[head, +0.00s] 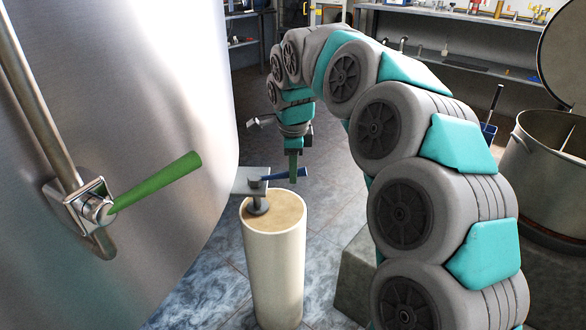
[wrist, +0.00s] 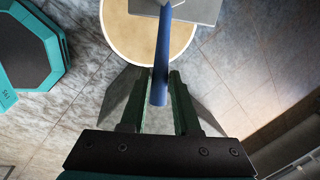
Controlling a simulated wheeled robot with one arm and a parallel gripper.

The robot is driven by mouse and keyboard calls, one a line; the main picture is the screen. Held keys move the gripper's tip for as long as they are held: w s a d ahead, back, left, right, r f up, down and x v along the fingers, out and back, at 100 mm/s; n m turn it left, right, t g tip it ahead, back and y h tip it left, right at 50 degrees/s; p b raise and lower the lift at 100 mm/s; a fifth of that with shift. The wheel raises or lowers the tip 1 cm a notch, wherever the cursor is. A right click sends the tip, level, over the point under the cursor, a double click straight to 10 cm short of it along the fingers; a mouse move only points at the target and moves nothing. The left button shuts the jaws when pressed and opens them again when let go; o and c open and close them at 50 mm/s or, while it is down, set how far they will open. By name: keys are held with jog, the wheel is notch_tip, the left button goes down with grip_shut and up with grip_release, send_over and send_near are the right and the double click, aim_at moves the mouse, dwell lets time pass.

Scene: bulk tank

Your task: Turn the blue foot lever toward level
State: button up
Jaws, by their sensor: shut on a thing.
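The blue foot lever (head: 280,176) sits on a grey fitting (head: 257,197) on top of a cream cylinder (head: 274,262). In the head view it runs to the right from the fitting, nearly level with its free end slightly higher. My gripper (head: 294,179) points down over the free end. In the wrist view the blue lever (wrist: 161,72) runs between the two green fingers of my gripper (wrist: 160,80), which is shut on it close to its end. The fingers hide a small part of the lever in the head view.
A large steel tank (head: 130,60) fills the left, with a green-handled lever (head: 158,183) on its side. A steel vat (head: 545,175) stands at the right beyond my arm. A grey block (head: 355,280) stands right of the cylinder. Shelves line the back; tiled floor lies between.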

grip_shut()
dwell(0.8)
